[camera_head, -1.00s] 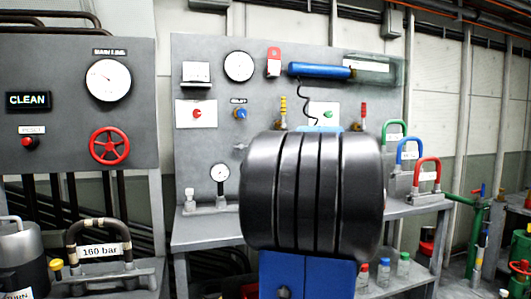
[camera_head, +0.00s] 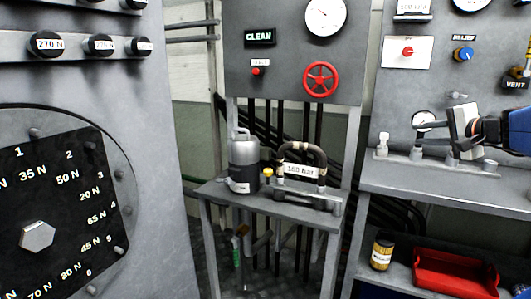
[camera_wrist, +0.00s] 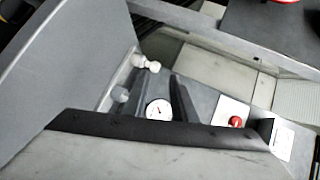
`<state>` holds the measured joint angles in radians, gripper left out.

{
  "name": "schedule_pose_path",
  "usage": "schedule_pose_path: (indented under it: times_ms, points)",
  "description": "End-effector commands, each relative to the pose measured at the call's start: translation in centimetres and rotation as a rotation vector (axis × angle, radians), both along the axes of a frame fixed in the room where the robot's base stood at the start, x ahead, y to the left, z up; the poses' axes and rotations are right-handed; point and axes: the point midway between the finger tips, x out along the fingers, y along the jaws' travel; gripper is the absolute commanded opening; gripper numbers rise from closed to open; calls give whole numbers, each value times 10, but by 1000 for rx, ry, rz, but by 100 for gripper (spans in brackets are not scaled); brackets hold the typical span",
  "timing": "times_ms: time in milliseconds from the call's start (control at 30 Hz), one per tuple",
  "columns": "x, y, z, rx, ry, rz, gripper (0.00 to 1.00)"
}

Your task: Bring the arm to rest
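My gripper (camera_head: 455,132) is at the right of the head view, at the end of my blue and black arm. It is seen side-on, with a pale plate and dark parts, in front of the grey panel and above the right bench. A small gauge (camera_head: 424,120) shows just left of it, also visible in the wrist view (camera_wrist: 158,110). Most of my arm is outside the picture.
A grey cabinet with a torque dial (camera_head: 60,205) fills the left. A small stand (camera_head: 265,200) holds a grey canister (camera_head: 244,165) and a hose labelled 160 bar (camera_head: 300,171). A red tray (camera_head: 455,275) and yellow-black can (camera_head: 382,252) sit on the bench's lower shelf.

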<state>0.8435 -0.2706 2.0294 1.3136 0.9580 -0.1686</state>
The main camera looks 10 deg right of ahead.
Motion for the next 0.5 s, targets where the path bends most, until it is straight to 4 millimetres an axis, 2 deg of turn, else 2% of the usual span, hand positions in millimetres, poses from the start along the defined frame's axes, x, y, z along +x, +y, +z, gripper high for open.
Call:
schedule_pose_path:
  times_ms: [33,200,400,500]
  points:
    - [-3,29,-12,-30,37,48,25]
    - [-26,108,-57,-144,168,195,25]
    - [-70,180,-111,-300,305,360,25]
    - [-96,207,-136,-388,365,439,25]
